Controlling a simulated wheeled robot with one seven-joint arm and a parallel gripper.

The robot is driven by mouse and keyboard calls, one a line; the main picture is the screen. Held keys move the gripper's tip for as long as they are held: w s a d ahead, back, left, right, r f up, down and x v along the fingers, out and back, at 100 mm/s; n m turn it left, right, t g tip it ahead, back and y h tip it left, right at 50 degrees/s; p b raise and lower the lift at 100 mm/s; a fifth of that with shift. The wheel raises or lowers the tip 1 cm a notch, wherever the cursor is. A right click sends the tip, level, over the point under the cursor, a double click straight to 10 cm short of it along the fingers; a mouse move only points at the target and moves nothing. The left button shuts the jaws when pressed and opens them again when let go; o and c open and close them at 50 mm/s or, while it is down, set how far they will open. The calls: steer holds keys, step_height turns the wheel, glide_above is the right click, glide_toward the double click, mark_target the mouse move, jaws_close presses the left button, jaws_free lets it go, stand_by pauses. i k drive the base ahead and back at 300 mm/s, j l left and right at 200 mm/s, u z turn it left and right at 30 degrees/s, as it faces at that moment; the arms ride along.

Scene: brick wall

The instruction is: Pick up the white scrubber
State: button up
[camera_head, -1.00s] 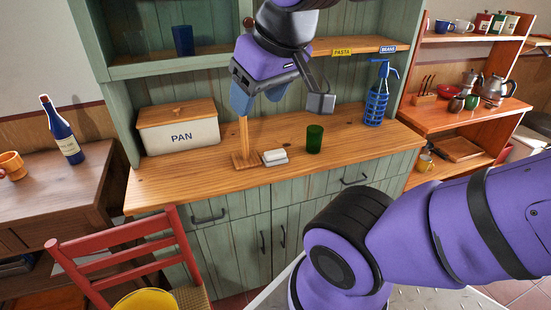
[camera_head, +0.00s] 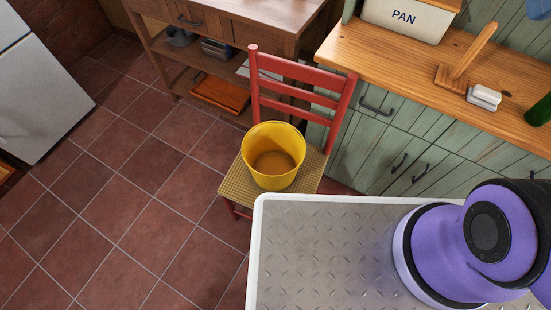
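A small white block with a grey base (camera_head: 485,96) lies on the wooden counter (camera_head: 420,72) at the upper right. It may be the white scrubber, but it is too small to tell for sure. My gripper is outside the picture; only the lower part of my purple arm shows at the lower right.
A yellow bucket (camera_head: 273,155) stands on a red chair (camera_head: 300,72) in front of the green cabinet (camera_head: 395,135). The tiled floor (camera_head: 130,190) at left is clear.

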mark_target(483, 96)
steer(key=i+l+z, duration=0.1)
steer(key=l+z, duration=0.15)
steer(key=l, duration=0.2)
steer(key=i+l+z, duration=0.1)
steer(key=l+z, duration=0.2)
steer(key=l, duration=0.15)
steer(key=i+l+z, duration=0.25)
steer(key=l, duration=0.15)
steer(key=k, duration=0.05)
